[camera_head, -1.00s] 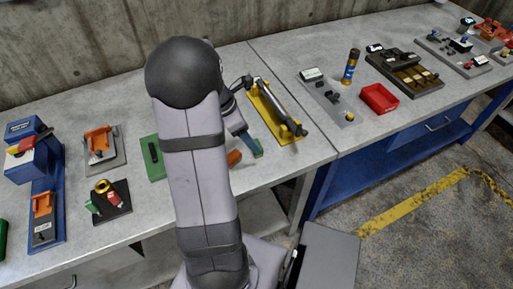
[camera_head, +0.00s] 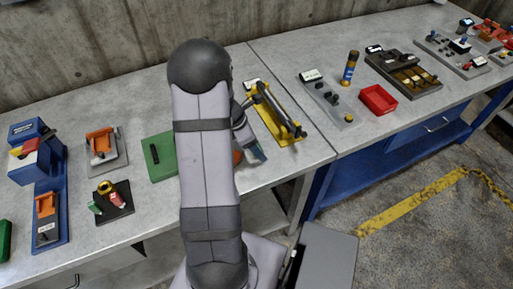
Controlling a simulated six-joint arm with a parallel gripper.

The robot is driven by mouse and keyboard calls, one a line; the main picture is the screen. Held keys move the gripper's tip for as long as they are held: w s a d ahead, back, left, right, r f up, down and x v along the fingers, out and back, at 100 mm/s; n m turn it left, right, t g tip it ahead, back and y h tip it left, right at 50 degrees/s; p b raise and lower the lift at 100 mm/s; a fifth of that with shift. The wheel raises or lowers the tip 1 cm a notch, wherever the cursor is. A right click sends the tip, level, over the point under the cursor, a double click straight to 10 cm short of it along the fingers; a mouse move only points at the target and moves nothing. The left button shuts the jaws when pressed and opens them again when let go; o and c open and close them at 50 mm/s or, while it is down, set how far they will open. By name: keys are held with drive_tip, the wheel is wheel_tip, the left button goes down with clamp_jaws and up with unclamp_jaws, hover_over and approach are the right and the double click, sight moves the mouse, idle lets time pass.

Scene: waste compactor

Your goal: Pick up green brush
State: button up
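I cannot clearly make out a green brush. A small green piece (camera_head: 95,208) sits at the left of a dark plate with a yellow ring and a red part; its shape is too small to tell. A larger green block (camera_head: 5,238) is cut off at the left edge. My gripper (camera_head: 258,153) is low over the bench, just in front of the yellow fixture with the grey cylinder. It is partly hidden by my arm, and its fingers are too small to tell whether they are open. I see nothing clearly held.
A green plate (camera_head: 161,156) and an orange object (camera_head: 238,157) are partly behind my arm. The yellow fixture (camera_head: 287,139) stands close to my gripper. A blue machine (camera_head: 50,190) is at left; a red bin (camera_head: 378,99) is at right. Bare bench lies along the front edge.

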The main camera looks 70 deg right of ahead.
drive_tip(key=shift+s+d+f, duration=0.1)
drive_tip(key=shift+f, duration=0.25)
drive_tip(key=c, duration=1.2)
drive_tip(key=shift+o, duration=0.2)
wheel_tip(320, 180, up, 10)
drive_tip(key=shift+r+b, duration=0.1)
drive_tip(key=shift+b, duration=0.3)
